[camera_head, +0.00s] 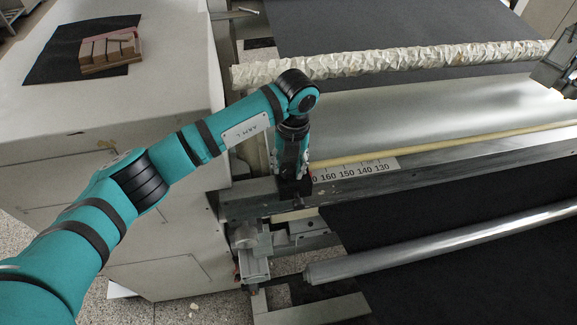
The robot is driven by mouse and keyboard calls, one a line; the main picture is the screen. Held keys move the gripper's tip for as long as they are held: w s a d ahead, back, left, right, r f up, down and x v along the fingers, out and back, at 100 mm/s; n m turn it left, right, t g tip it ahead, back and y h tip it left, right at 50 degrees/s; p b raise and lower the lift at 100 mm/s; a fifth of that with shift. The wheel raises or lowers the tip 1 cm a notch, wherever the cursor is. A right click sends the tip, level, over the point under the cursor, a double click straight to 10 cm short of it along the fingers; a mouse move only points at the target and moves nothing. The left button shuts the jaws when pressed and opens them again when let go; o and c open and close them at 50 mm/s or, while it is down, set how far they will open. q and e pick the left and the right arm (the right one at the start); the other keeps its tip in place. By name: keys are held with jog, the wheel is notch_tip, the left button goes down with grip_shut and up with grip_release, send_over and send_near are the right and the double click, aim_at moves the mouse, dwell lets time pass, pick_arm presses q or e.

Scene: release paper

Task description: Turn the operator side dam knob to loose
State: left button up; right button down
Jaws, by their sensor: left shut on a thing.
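My left gripper (291,180) points down at the left end of the machine's front rail, just left of the numbered ruler strip (350,170). Its fingers are closed at a dark piece on the rail. The gripper covers most of that piece, so I cannot see the knob's shape or which way it is turned. The teal left arm reaches in from the lower left.
A white cabinet (120,110) stands at left, with wooden blocks (108,50) on a black sheet (60,55). A paper-wrapped roller (400,60) lies behind the rail. A metal roller (450,240) and a bracket (255,255) are in front.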

aim_at(288, 171)
pick_arm(q)
jog(key=m+b, duration=0.5)
jog(key=b, duration=0.1)
jog(key=m+b, duration=0.6)
jog(key=b, duration=0.1)
jog(key=shift+f+t, duration=0.2)
jog(key=shift+t, duration=0.1)
jog(key=m+b, duration=0.2)
jog(key=m, duration=0.1)
jog(key=shift+a+r+m+h+b, duration=0.1)
jog(key=shift+m+h+b, duration=0.2)
jog(key=shift+b, duration=0.1)
jog(key=shift+r+m+b, duration=0.1)
jog(key=shift+m+b, duration=0.45)
jog(key=shift+m, duration=0.35)
jog(key=shift+r, duration=0.1)
jog(key=o, duration=1.1)
jog(key=shift+o, duration=0.2)
notch_tip(288, 171, up, 12)
jog(key=shift+s, duration=0.45)
